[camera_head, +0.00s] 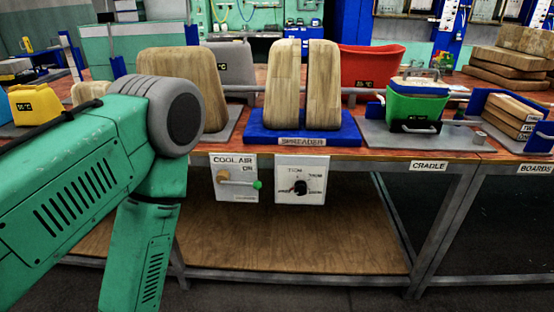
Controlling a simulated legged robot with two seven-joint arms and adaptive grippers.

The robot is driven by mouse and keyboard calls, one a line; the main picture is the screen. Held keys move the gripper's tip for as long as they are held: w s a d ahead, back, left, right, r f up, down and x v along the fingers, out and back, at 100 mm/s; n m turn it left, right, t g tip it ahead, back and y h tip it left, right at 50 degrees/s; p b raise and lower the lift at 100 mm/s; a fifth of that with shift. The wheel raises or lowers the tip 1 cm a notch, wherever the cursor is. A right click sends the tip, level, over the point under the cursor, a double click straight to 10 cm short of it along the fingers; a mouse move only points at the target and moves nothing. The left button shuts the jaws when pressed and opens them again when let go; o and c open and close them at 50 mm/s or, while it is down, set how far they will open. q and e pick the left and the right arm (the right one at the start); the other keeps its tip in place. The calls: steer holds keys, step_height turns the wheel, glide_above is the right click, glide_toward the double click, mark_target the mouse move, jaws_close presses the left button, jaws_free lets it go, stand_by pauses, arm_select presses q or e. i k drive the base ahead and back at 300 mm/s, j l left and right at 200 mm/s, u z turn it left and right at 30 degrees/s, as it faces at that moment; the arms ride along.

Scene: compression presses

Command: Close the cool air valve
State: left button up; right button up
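The cool air valve is on a white panel (236,163) labelled COOL AIR ON, fixed to the front edge of the table. Its brass-coloured hub (222,176) sits at the left, and a lever with a green knob (257,184) points right, roughly level. My green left arm fills the left of the view and bends downward just left of the panel. My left gripper is below the picture and does not show. My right gripper does not show either. Nothing is seen touching the valve.
A dial panel (301,181) is right of the valve. Above stands the blue SPREADER base (325,133) with two wooden boards (283,85). A green bin (416,106), a red bin (371,66) and stacked boards (512,108) are further right. A wooden shelf (300,245) lies below the table.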

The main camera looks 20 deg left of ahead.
mark_target(257, 185)
steer(key=i+j+z, duration=0.55)
steer(key=k+u, duration=0.1)
steer(key=u, duration=1.15)
